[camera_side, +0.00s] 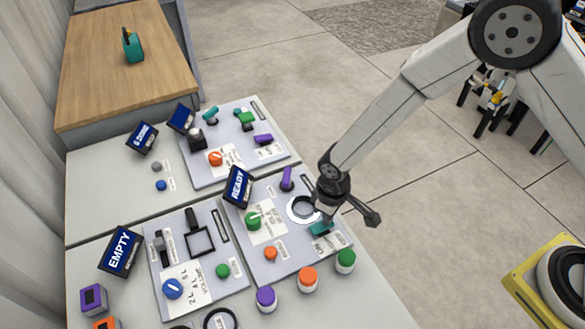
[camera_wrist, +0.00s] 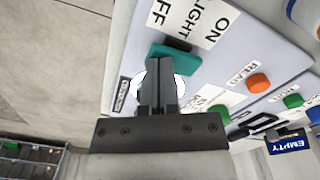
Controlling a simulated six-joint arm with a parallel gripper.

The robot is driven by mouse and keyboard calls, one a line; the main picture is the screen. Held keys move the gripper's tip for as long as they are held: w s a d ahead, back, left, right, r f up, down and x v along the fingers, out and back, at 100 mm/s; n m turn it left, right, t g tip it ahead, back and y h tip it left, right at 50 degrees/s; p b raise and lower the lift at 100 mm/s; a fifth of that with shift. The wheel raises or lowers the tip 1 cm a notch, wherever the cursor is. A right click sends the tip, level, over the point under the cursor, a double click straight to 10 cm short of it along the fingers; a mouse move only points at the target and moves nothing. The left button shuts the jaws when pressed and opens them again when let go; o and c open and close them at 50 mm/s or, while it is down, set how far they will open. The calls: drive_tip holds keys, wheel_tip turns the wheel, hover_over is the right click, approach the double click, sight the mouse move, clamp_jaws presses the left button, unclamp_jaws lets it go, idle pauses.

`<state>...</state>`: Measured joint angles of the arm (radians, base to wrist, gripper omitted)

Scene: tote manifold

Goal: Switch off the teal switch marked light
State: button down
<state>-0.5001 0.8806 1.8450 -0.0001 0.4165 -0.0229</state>
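The teal switch (camera_side: 320,229) is on the lower right part of the near right panel, just below my gripper. In the wrist view the teal switch (camera_wrist: 178,57) lies beside a white label (camera_wrist: 195,20) reading ON, LIGHT and OFF. Which marking the switch points to is not clear. My gripper (camera_wrist: 163,62) has its dark fingers together, and their tips overlap the near edge of the teal switch in the picture. I cannot tell whether they touch it. In the side view my gripper (camera_side: 322,212) hides part of the panel around the switch.
A lit white ring (camera_side: 303,210) is left of my gripper. The near right panel (camera_side: 290,258) also carries a purple lever (camera_side: 287,180), a green knob (camera_side: 253,221) and an orange button (camera_side: 270,254). Orange (camera_side: 308,279) and green (camera_side: 345,261) round buttons stand along its front.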

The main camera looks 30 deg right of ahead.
drive_tip(key=shift+f, duration=0.15)
idle(0.3)
drive_tip(key=shift+r, duration=3.5)
drive_tip(key=shift+d+r, duration=0.3)
drive_tip(key=shift+d, duration=0.1)
drive_tip(key=s+d+r+m+t, duration=0.1)
drive_tip(key=s+d+r+m, duration=0.2)
drive_tip(key=d, duration=0.7)
drive_tip(key=s+d+r+m+t, duration=0.1)
drive_tip(key=s+d+r+m, duration=0.2)
drive_tip(key=s+d+r, duration=0.3)
drive_tip(key=shift+s+d+r+t, duration=0.25)
drive_tip(key=shift+d+r, duration=0.25)
drive_tip(key=shift+d, duration=1.35)
